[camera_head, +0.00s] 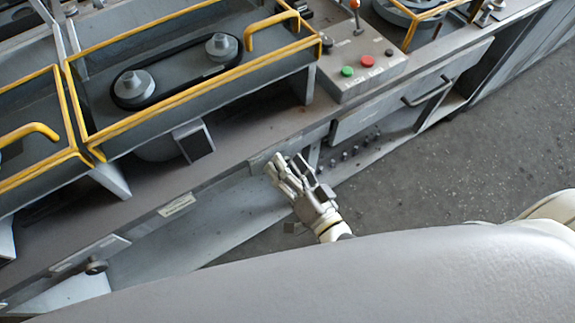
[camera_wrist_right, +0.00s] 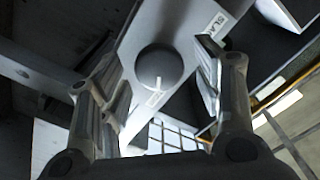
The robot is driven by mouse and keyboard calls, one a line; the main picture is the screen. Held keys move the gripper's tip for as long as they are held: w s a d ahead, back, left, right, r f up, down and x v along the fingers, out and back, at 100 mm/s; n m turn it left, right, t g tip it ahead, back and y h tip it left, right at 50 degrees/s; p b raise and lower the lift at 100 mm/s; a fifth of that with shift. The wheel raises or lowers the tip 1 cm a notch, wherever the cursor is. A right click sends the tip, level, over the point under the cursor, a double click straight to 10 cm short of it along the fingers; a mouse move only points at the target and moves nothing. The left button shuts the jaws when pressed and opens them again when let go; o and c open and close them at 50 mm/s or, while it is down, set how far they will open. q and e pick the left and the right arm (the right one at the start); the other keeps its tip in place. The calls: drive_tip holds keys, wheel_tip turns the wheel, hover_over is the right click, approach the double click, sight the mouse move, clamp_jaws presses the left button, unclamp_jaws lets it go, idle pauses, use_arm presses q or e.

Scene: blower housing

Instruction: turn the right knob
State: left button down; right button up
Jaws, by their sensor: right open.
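My right gripper (camera_head: 285,166) is at the front edge of the grey bench in the head view and hides the knob there. In the wrist view the fingers of this gripper (camera_wrist_right: 160,85) are spread, one on each side of the knob, with visible gaps. Contact cannot be told. Another knob (camera_head: 96,267) sits on the front panel at lower left. My left gripper is not in view.
A control box (camera_head: 362,70) with green and red buttons stands on the bench, right of the yellow-railed blower housing (camera_head: 180,65). A drawer with a handle (camera_head: 428,92) is below it. The concrete floor (camera_head: 470,150) at right is clear.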

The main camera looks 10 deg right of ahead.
drive_tip(key=shift+s, duration=0.1)
drive_tip(key=v, duration=1.1)
drive_tip(key=shift+s+d, duration=0.15)
drive_tip(key=shift+s, duration=0.2)
drive_tip(key=shift+f, duration=0.1)
drive_tip(key=s+d+f+n+g+h, duration=0.1)
drive_tip(key=d+f+n+g, duration=0.25)
drive_tip(key=f, duration=1.05)
drive_tip(key=s+d+f+n+g+h, duration=0.15)
drive_tip(key=f+g, duration=0.25)
drive_tip(key=f, duration=1)
drive_tip(key=s+d+f+n+g+h, duration=0.1)
drive_tip(key=s+d+f+g, duration=0.2)
drive_tip(key=s+f, duration=0.5)
drive_tip(key=s+d+f+n+g+h, duration=0.1)
drive_tip(key=s+d+f+g+h, duration=0.1)
drive_tip(key=s+f+g, duration=0.3)
drive_tip(key=s+d+f, duration=0.1)
drive_tip(key=s+f, duration=0.3)
drive_tip(key=shift+d+f+n, duration=0.3)
